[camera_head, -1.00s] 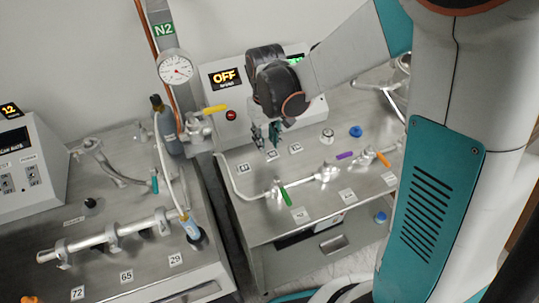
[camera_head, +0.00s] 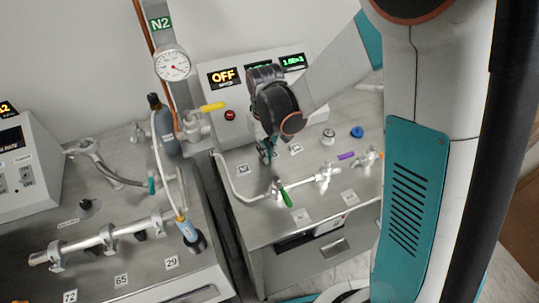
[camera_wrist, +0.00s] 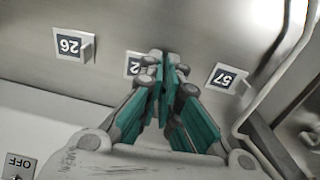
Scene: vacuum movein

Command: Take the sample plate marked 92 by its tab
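Small white number plates with upright tabs sit in a row on the steel bench top. In the wrist view, which is upside down, the middle plate (camera_wrist: 132,66) is partly hidden by my fingers; its visible digit looks like a 2, so it may be 92. The left plate (camera_wrist: 68,44) looks like 26 and the right plate (camera_wrist: 225,78) like 57. My gripper (camera_wrist: 170,62) is over the middle plate's tab side, with its fingertips a small gap apart. That plate's tab is hidden, so contact cannot be told. In the head view my gripper (camera_head: 268,150) is low over the bench.
A pipe with a green-handled valve (camera_head: 285,196) runs along the bench front. A purple handle (camera_head: 346,156) and a blue knob (camera_head: 357,132) are to the right. The control box with the OFF display (camera_head: 224,77) stands behind. A yellow-handled valve (camera_head: 212,107) is at left.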

